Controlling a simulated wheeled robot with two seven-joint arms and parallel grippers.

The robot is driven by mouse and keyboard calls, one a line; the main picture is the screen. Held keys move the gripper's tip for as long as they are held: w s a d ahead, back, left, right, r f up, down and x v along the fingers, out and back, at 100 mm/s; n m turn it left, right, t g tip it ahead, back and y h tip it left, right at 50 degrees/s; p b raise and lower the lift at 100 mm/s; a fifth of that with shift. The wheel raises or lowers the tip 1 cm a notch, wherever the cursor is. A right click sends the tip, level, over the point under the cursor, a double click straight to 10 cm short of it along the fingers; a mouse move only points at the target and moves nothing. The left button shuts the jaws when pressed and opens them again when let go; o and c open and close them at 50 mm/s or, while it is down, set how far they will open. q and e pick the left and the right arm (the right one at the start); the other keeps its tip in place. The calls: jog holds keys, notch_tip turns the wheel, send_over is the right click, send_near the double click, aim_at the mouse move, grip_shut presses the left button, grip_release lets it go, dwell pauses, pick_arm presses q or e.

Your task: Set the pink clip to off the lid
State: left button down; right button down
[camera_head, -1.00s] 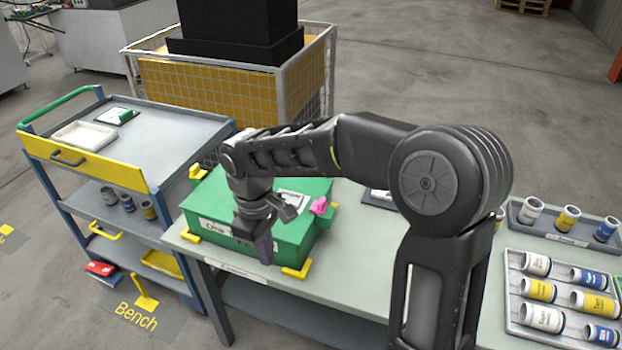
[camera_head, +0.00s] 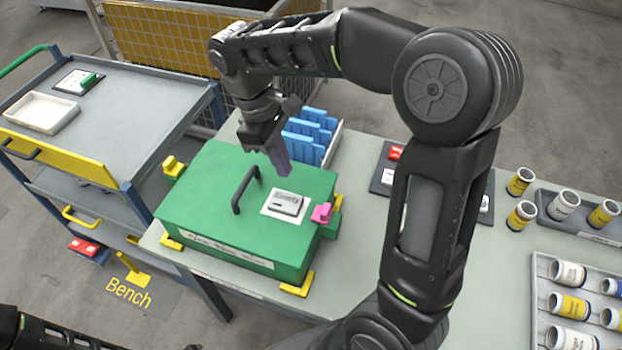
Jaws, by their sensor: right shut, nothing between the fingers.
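The green box with its green lid (camera_head: 215,190) stands on the bench, with a dark arched handle (camera_head: 244,188) and a white-and-grey labelled piece (camera_head: 286,205) on top. The pink clip (camera_head: 322,212) sits at the lid's right edge, above a green tab on the box's side. A yellow clip (camera_head: 173,167) is at the left edge. My right gripper (camera_head: 283,166) is shut and empty above the back part of the lid, apart from the pink clip. My left arm shows only as a dark part at the lower left; its gripper is out of view.
Blue upright pieces (camera_head: 311,135) stand in a holder behind the box. A dark tray (camera_head: 385,178) with a red item lies to the right, partly hidden by my arm. Cans and can trays (camera_head: 578,222) fill the bench's right. A blue-grey cart (camera_head: 130,115) stands left.

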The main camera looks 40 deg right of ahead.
jog(key=shift+s, duration=0.1)
jog(key=b, duration=0.6)
send_near(317, 212)
jog(key=w+a+f, duration=0.2)
jog(key=w, duration=0.1)
jog(key=shift+f, duration=0.1)
jog(key=shift+s+d+f+p, duration=0.1)
jog(key=shift+s+f+p, duration=0.15)
jog(key=shift+p, duration=0.35)
jog(key=x, duration=0.3)
jog(key=shift+f, duration=0.25)
jog(key=shift+s+d+r+p, duration=0.2)
jog(key=shift+s+d+p, duration=0.6)
jog(key=shift+s, duration=0.25)
jog(key=shift+s+d, duration=0.3)
jog(key=shift+s, duration=0.15)
jog(key=shift+f, duration=0.1)
